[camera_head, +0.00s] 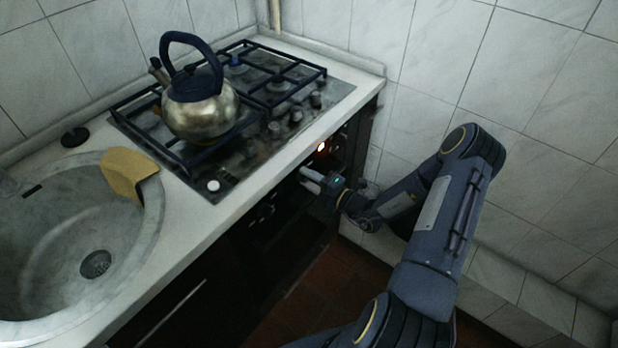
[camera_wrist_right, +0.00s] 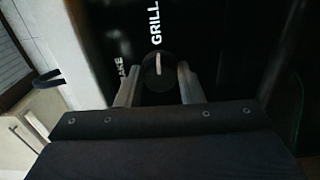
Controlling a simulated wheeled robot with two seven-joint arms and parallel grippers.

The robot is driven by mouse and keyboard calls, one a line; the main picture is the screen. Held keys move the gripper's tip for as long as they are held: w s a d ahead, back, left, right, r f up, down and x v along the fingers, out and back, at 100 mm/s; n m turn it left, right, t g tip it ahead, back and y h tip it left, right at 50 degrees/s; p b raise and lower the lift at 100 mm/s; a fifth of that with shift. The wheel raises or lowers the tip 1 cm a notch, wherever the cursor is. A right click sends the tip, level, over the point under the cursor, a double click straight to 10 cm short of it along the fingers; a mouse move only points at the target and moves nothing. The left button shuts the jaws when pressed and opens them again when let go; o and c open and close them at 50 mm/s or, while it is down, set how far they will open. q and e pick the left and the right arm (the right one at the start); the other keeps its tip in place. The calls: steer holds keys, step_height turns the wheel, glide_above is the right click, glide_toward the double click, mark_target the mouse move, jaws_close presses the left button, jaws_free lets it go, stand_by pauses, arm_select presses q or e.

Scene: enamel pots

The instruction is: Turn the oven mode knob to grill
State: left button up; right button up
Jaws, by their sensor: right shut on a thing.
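The oven mode knob (camera_wrist_right: 158,72) is dark and round with a pale pointer line in the right wrist view. Its line points toward the white word GRILL (camera_wrist_right: 155,22). Another label, partly hidden and ending in "AKE" (camera_wrist_right: 122,70), is left of the knob. My right gripper (camera_wrist_right: 156,82) has a finger on each side of the knob and is shut on it. In the head view my right gripper (camera_head: 312,180) is at the dark oven front (camera_head: 290,215), under the counter edge; the knob is hidden there. My left gripper is not in view.
A steel kettle (camera_head: 203,110) stands on the black gas hob (camera_head: 235,165). A round sink (camera_head: 70,235) with a yellow cloth (camera_head: 128,173) on its rim is at left. An orange light (camera_head: 322,147) glows on the oven front. A tiled wall (camera_head: 500,85) stands at right.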

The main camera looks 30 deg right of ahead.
steer(key=o, duration=0.9)
steer(key=shift+s, duration=0.1)
steer(key=v, duration=0.7)
steer(key=shift+s+d, duration=0.15)
steer(key=shift+s, duration=0.15)
